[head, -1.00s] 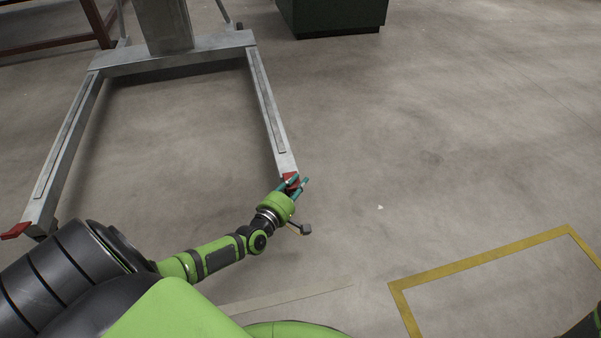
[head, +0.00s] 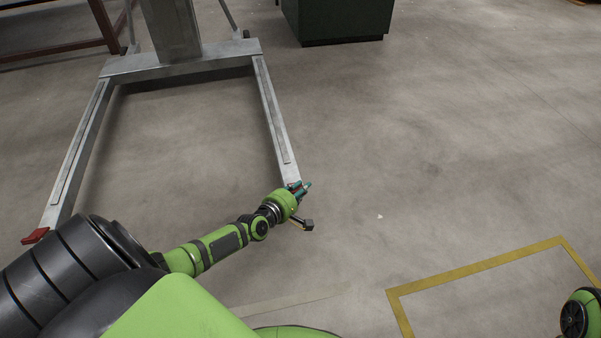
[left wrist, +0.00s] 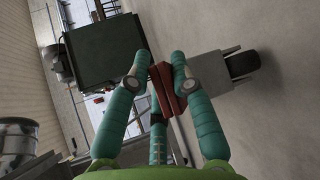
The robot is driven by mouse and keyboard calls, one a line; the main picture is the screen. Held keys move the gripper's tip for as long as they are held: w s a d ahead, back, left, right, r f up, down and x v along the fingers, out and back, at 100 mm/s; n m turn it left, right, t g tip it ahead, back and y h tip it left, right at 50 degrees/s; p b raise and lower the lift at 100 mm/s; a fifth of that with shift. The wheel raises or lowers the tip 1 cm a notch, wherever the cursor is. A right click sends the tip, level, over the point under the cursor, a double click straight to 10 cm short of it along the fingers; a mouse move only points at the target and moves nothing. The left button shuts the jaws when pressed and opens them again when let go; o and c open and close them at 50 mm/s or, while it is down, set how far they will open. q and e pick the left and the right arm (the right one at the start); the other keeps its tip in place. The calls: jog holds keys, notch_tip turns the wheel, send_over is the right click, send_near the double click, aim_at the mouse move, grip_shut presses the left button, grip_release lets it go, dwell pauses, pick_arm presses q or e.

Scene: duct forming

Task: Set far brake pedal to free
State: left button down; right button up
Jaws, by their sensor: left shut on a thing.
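A grey steel floor frame with two long legs (head: 275,118) stands ahead of me. A red brake pedal (head: 36,236) sticks out from the end of its left leg. Another red pedal at the end of the right leg is mostly hidden by my left gripper (head: 302,188) in the head view. In the left wrist view this red pedal (left wrist: 163,90) lies between the teal fingers of my left gripper (left wrist: 160,80), which are shut on it. A dark caster wheel (left wrist: 242,64) shows beside it. My right gripper is out of view.
A dark green cabinet (head: 345,22) stands at the back. A dark red metal frame (head: 60,32) is at the back left. A yellow floor outline (head: 480,266) lies at the right. The concrete floor to the right of the steel frame is clear.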

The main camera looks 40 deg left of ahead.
pick_arm(q)
jog(key=shift+w+r, duration=0.1)
jog(key=shift+r, duration=0.1)
jog(key=c, duration=1)
grip_release()
jog(key=shift+c, duration=0.2)
jog(key=shift+f, duration=0.1)
jog(key=shift+s, duration=0.5)
jog(key=v, duration=1.1)
jog(key=shift+r, duration=0.2)
jog(key=shift+d, duration=0.1)
